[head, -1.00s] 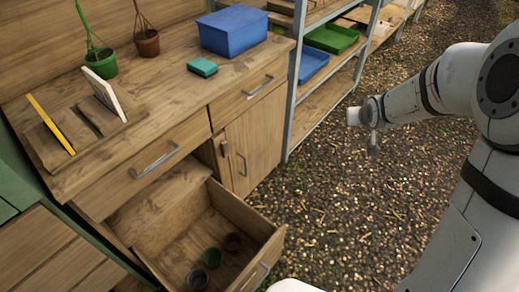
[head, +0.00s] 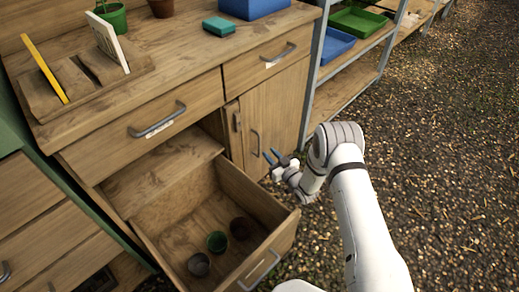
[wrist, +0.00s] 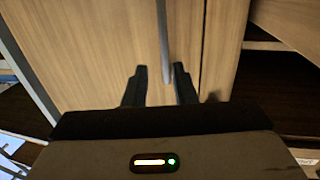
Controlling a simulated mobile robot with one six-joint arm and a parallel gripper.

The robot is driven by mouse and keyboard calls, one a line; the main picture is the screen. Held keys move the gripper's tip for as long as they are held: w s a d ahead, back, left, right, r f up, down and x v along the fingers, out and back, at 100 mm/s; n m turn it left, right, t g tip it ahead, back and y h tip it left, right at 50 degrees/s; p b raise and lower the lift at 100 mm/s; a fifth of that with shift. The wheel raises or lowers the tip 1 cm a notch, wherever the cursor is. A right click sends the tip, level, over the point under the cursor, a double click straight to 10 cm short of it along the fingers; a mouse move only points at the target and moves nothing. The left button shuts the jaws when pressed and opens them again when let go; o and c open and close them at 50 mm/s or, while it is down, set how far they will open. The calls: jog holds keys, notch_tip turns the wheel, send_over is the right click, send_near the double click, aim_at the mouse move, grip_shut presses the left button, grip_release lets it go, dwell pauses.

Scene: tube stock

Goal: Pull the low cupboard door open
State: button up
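The low cupboard door (head: 278,104) is a light wood panel under the small upper drawer, and it looks shut. Its grey bar handle (head: 256,142) stands upright near the door's left edge. My gripper (head: 275,155) is in front of the door, just right of the handle in the head view, fingers pointing toward it. In the wrist view the two dark fingers of my gripper (wrist: 161,86) are apart, with nothing held. The handle (wrist: 163,40) runs down the picture toward the gap between them. I cannot tell whether they touch it.
An open lower drawer (head: 283,240) holding several small pots juts out left of my gripper. A metal shelf rack (head: 314,75) stands to the right. Gravel floor (head: 440,160) is free at right.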

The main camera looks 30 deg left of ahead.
jog(key=b, duration=0.2)
send_over(259, 157)
jog(key=shift+w+a+f, duration=0.1)
jog(key=shift+w+f, duration=0.15)
jog(key=shift+f, duration=0.05)
jog(key=shift+c, duration=0.4)
grip_shut()
